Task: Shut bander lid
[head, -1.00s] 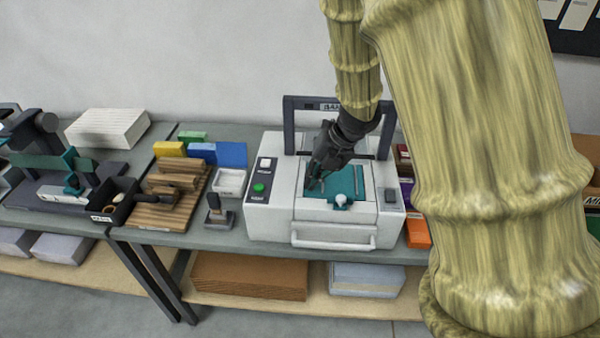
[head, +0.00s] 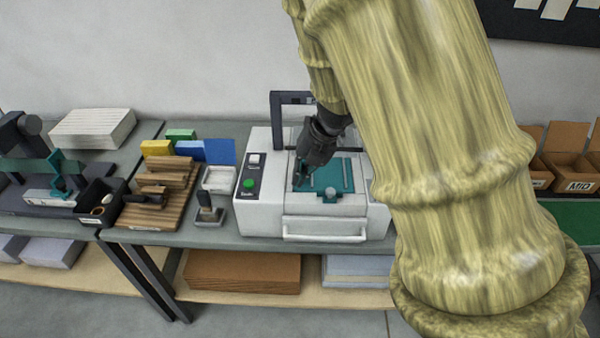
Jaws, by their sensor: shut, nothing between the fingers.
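The bander (head: 262,215) is a white box-shaped machine on the grey bench. A dark arch (head: 278,125) stands upright at its back, partly hidden by my arm. A flat teal plate (head: 335,178) with a small knob at its front lies on top, and a white bar handle (head: 325,236) runs across the front. I cannot tell which part is the lid or how far it is open. My gripper (head: 300,183) is dark, shut and empty, pointing down at the left part of the teal plate. I cannot tell whether it touches. My arm hides the bander's right side.
Left of the bander are a stamp (head: 208,212), a small white tray (head: 219,179) and a stack of wooden strips (head: 158,200). A control panel (head: 249,178) with a green button is on the bander's left. Open cardboard boxes (head: 568,160) stand at the right.

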